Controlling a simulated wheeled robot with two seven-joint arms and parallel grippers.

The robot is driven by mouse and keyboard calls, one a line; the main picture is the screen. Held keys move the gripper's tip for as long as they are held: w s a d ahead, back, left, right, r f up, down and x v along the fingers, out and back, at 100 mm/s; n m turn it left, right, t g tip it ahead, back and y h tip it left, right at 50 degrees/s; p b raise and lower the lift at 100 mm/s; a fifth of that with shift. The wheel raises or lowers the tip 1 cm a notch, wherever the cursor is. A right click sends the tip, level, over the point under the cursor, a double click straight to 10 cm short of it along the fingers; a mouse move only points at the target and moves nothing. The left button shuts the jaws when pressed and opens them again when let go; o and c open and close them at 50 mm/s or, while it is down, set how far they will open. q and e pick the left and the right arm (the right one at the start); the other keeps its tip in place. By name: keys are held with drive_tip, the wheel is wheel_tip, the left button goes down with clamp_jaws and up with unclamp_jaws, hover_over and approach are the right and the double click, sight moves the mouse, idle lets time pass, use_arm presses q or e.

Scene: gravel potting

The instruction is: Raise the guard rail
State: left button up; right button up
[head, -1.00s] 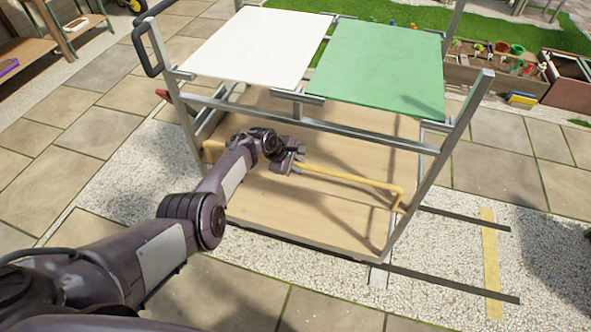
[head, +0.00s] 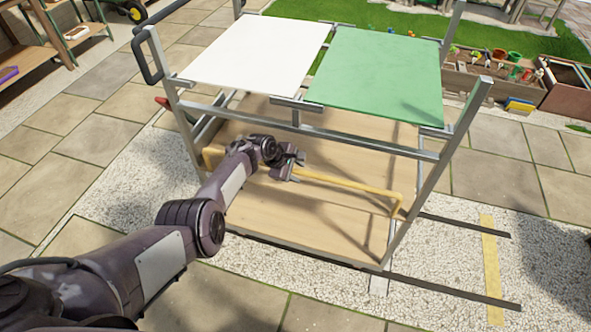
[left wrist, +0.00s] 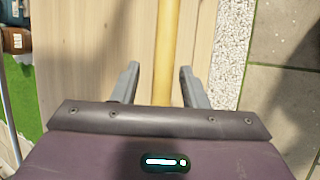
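The guard rail is a yellow bar (head: 345,183) low along the near side of the cart, above its wooden lower deck (head: 300,217). My left gripper (head: 292,168) is at the left half of the rail. In the left wrist view the yellow rail (left wrist: 166,45) runs between the two grey fingers of my left gripper (left wrist: 158,82), with a gap on each side. The fingers are apart and do not appear to grip it. My right gripper is not in view.
The cart has grey metal posts (head: 433,185) and a crossbar above the rail. A white panel (head: 250,52) and a green panel (head: 378,72) lie on top. Black tracks (head: 455,292) and a yellow floor strip (head: 490,265) are at right.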

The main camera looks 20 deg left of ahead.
use_arm(q)
drive_tip(key=p+v, duration=0.4)
drive_tip(key=v, duration=0.2)
drive_tip(key=shift+r, duration=0.3)
drive_tip(key=shift+s+a+r+p, duration=0.3)
drive_tip(key=shift+a+r, duration=0.05)
drive_tip(key=shift+r, duration=0.05)
